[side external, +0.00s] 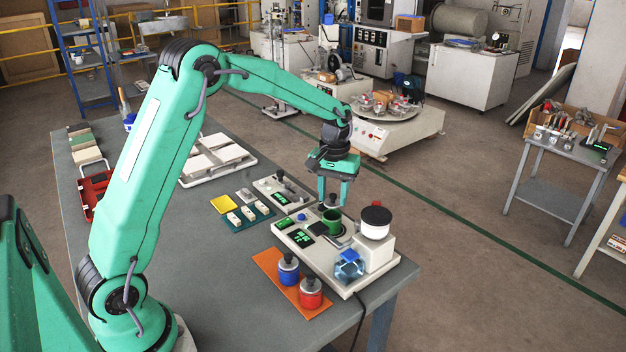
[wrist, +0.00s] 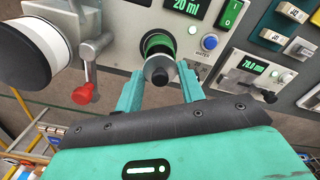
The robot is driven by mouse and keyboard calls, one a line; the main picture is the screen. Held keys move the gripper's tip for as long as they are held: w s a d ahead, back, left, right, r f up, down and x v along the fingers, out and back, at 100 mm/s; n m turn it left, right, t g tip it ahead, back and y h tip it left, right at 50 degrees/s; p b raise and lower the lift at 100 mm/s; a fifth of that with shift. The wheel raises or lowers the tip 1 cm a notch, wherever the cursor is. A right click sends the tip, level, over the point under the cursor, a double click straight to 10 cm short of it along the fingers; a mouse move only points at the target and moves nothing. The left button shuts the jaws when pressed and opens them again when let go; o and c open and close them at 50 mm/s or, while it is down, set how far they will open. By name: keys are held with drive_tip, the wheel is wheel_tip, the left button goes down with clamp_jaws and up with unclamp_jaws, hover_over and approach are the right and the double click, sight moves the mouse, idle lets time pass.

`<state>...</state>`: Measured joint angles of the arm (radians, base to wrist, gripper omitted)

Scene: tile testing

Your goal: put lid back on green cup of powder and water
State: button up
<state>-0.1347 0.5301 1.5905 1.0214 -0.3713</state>
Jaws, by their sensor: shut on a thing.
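The green cup (side external: 333,226) stands on the light grey dosing machine; its green side also shows in the wrist view (wrist: 157,42). My gripper (side external: 332,202) points down close above the cup. In the wrist view my gripper (wrist: 159,82) is shut on a small grey lid with a dark knob (wrist: 159,70), held between the two green fingers. The lid overlaps the cup's near side in that view. I cannot tell the exact gap between lid and cup.
A blue cup (side external: 288,270) and a red cup (side external: 311,292), both lidded, stand on an orange mat (side external: 267,262). A white cylinder with a black top (side external: 375,222) rises right of the green cup. A red-knobbed lever (wrist: 83,92) is close by. Green-lit displays (side external: 286,244) lie to the left.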

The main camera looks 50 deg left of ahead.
drive_tip(key=shift+f, duration=1.45)
drive_tip(key=shift+f, duration=0.2)
idle(1.3)
drive_tip(key=o, duration=1)
drive_tip(key=shift+o, duration=0.6)
drive_tip(key=o, duration=0.4)
drive_tip(key=shift+r, duration=0.25)
drive_tip(key=shift+r, duration=3.3)
